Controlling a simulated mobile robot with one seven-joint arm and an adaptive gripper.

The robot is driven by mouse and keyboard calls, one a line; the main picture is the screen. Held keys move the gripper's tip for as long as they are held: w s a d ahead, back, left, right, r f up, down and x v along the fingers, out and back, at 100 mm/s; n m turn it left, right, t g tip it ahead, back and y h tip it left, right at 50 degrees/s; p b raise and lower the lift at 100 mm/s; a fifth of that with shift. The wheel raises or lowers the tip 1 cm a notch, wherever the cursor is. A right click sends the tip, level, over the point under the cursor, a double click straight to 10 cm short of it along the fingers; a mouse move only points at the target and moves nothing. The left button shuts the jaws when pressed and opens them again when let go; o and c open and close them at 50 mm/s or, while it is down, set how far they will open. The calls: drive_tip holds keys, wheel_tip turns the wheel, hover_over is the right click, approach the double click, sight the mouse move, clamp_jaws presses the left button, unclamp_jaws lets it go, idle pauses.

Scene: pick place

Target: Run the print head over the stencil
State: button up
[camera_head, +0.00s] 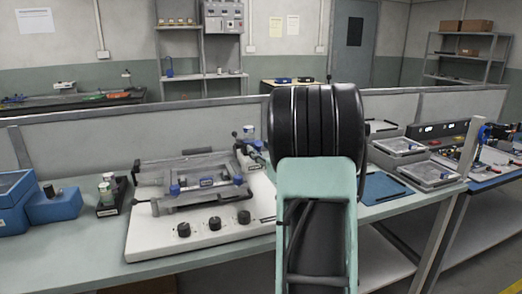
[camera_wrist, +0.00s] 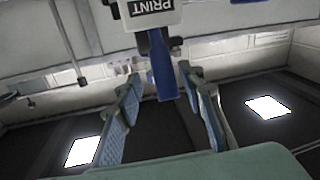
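The stencil printer (camera_head: 150,238) stands on the bench left of my arm, with a white base, black knobs and a grey framed upper unit. Gaps show between handle and fingers. In the head view my arm hides my gripper. I cannot make out the stencil surface clearly.
Blue boxes (camera_head: 52,207) and a black holder with small jars (camera_head: 110,194) stand left of the printer. A blue mat (camera_head: 382,188) and grey lidded trays (camera_head: 400,147) lie to the right. A low grey partition (camera_head: 80,143) runs behind the bench.

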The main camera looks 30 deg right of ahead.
drive_tip(key=shift+s, duration=0.1)
drive_tip(key=s+a, duration=0.1)
drive_tip(key=s, duration=1)
drive_tip(key=shift+s, duration=0.4)
